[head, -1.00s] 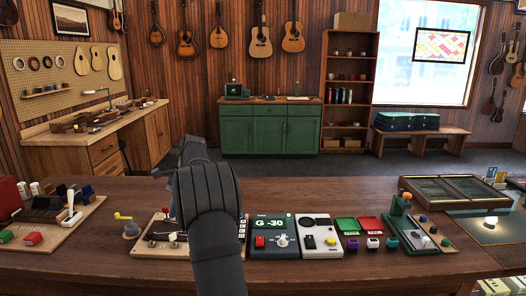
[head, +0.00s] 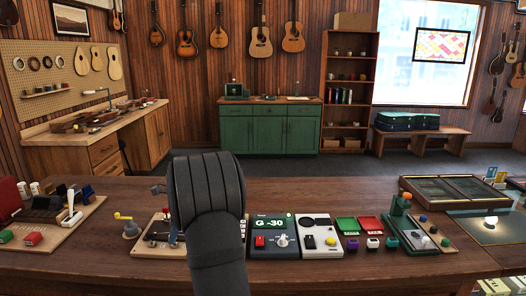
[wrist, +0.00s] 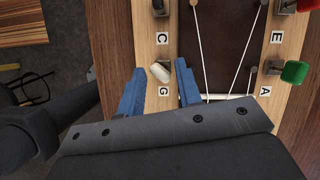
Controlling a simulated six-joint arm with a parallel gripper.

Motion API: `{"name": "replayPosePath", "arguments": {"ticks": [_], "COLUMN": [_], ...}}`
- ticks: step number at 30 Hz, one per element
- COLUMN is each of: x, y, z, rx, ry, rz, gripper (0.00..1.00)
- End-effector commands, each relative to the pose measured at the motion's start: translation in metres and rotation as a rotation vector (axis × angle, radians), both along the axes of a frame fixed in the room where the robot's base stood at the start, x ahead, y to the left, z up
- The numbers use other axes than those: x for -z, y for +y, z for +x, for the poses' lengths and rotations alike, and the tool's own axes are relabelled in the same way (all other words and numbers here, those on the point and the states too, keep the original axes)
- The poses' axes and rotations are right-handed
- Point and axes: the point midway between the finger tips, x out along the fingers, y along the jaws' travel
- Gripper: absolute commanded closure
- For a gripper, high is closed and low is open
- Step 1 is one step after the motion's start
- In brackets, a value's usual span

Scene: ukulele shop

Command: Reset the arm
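My gripper (wrist: 160,92) has two blue fingers, spread apart in the wrist view. A white peg (wrist: 160,72) on the wooden string board (wrist: 147,20) lies between them, at the letter G, with gaps showing on both sides. Nothing is visibly held. In the head view my dark arm rises from the bottom centre, and its bulk hides the gripper and much of the string board (head: 150,250).
Right of my arm stand a green tuner (head: 290,222) reading "G -30" and a white box (head: 321,234). A yellow crank (head: 123,216) is at left. A green peg (wrist: 293,72) is on the board's other side. The table front is mostly clear.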

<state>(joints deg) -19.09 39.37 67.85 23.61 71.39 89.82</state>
Motion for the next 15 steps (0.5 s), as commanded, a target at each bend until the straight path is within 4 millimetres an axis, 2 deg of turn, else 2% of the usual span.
{"name": "replayPosePath", "arguments": {"ticks": [15], "x": [-0.097], "y": [-0.039], "z": [0.009], "rx": [0.004], "ry": [-0.004], "rz": [0.002], "gripper": [0.68]}}
